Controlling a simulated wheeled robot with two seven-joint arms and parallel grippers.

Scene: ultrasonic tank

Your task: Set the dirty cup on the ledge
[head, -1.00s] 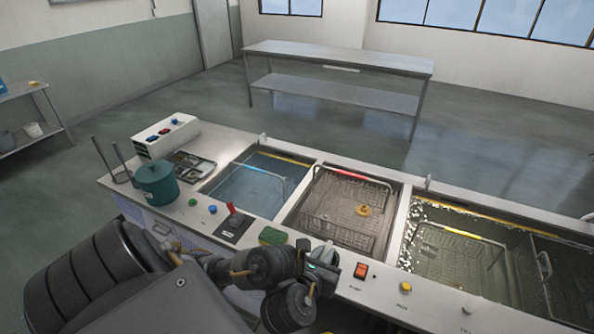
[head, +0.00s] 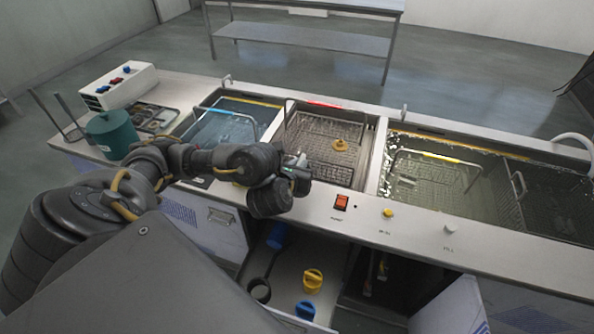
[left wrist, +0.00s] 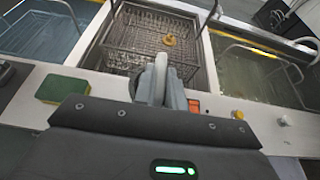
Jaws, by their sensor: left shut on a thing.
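My left gripper (head: 300,172) is over the counter's front ledge (head: 322,203), at the near side of the middle tank. In the left wrist view, its grey fingers (left wrist: 165,88) are shut on a small pale grey, round-edged thing (left wrist: 136,80), which appears to be the dirty cup. The fingers hide most of it, and its dirt cannot be made out. In the head view the wrist largely hides it. I cannot tell whether it touches the ledge. My right gripper is not in view.
The middle tank holds a wire basket (head: 318,133) with a yellow part (head: 340,145). Liquid-filled tanks lie on either side. A red switch (head: 341,202) and yellow knob (head: 388,213) sit on the ledge. A green sponge (left wrist: 62,90) lies left. Below, the open cupboard holds a yellow item (head: 313,281).

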